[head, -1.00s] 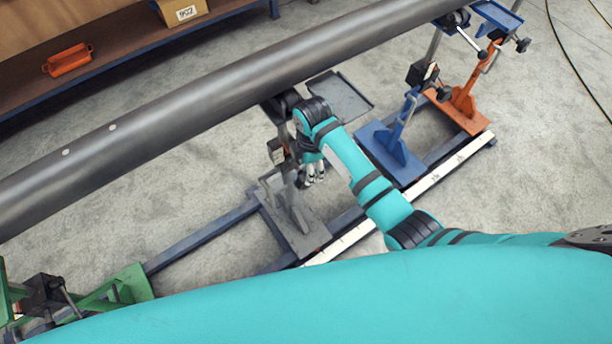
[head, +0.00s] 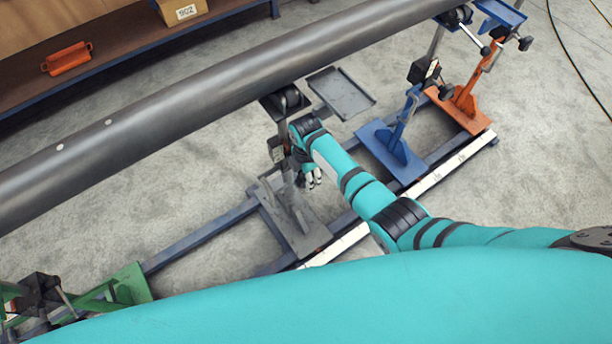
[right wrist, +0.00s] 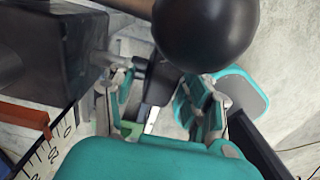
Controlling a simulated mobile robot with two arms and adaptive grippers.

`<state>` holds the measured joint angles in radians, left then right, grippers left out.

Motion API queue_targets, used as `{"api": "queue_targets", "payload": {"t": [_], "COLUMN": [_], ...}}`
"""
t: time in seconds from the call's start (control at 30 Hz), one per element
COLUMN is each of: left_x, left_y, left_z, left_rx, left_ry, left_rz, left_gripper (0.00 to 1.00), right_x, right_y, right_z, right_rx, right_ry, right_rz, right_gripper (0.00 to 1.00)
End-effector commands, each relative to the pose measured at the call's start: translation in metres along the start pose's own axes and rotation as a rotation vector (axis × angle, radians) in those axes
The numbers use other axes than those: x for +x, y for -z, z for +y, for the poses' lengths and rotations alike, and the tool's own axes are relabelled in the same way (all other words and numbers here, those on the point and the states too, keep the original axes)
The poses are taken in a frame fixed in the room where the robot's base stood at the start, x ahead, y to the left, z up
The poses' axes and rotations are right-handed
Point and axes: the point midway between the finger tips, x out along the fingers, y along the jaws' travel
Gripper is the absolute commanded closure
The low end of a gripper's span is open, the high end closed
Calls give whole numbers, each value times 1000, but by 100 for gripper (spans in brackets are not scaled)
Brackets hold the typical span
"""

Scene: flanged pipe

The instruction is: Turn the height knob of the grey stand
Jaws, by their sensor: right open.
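The grey stand (head: 300,235) stands on the floor rail under the pipe (head: 200,110), its post partly hidden by my right arm. My right gripper (head: 312,179) is beside the post, low on its right side. In the right wrist view, the stand's dark block (right wrist: 55,50) is at the left, with a short shaft coming out of it. A black part (right wrist: 157,82) on that shaft lies between the open fingers (right wrist: 160,105); I cannot tell whether they touch it. A black ball (right wrist: 205,30) is close to the camera. My left gripper is not in view.
A grey tray (head: 342,92) is fixed beside the stand's top. A blue stand (head: 392,145) and an orange stand (head: 462,105) are to the right, a green stand (head: 120,290) to the left. A white scale strip (head: 430,180) runs along the rail.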

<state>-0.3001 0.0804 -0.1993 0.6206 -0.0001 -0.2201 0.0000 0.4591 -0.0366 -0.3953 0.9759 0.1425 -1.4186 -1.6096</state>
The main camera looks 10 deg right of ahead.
Motion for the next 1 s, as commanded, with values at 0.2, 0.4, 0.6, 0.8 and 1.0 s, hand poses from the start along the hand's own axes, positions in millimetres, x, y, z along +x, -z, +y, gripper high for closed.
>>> {"api": "queue_targets", "payload": {"t": [0.2, 0.4, 0.6, 0.8, 1.0], "left_x": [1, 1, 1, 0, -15], "left_y": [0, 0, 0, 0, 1], "left_z": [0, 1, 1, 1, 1], "left_rx": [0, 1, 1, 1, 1], "left_ry": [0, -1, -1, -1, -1], "left_rz": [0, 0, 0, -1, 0], "left_gripper": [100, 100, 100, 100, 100], "right_x": [4, 4, 3, 3, 0], "right_y": [0, 0, 0, 0, 4], "right_z": [1, 0, 0, 0, 0], "right_rx": [0, 0, 1, 1, -5], "right_ry": [-2, -2, -2, -1, 3], "right_rz": [0, 0, 0, -2, -142], "right_gripper": [50, 59, 85, 100, 100]}}
